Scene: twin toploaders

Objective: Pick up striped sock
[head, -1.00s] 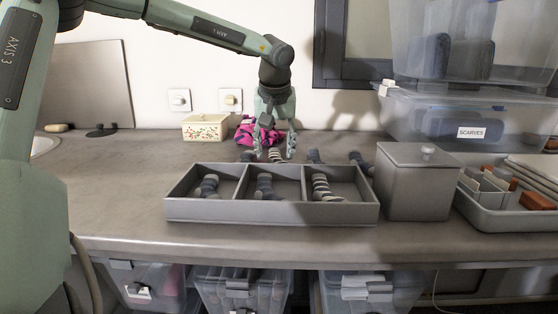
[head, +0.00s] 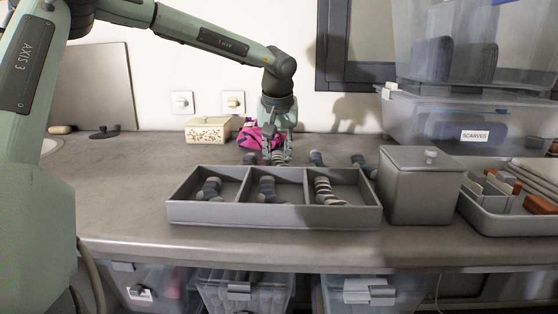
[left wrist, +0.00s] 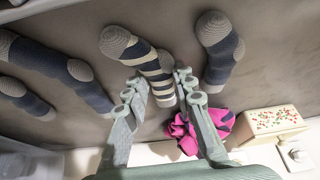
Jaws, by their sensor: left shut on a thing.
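The striped sock (left wrist: 155,68), dark and cream banded with a grey end, lies on the counter between my left gripper's fingers in the left wrist view. In the head view only a small part of this sock (head: 279,158) shows behind the divided tray (head: 215,214). My left gripper (head: 276,160) points down behind the tray and is shut on the sock; its fingers also show in the left wrist view (left wrist: 160,88). Another striped sock (head: 327,190) lies in the tray's right compartment. My right gripper is not in view.
Dark socks (head: 316,158) lie on both sides of the held one. A pink and black cloth (head: 247,134) and a flowered box (head: 207,130) stand behind. A grey lidded canister (head: 420,190) stands right of the tray.

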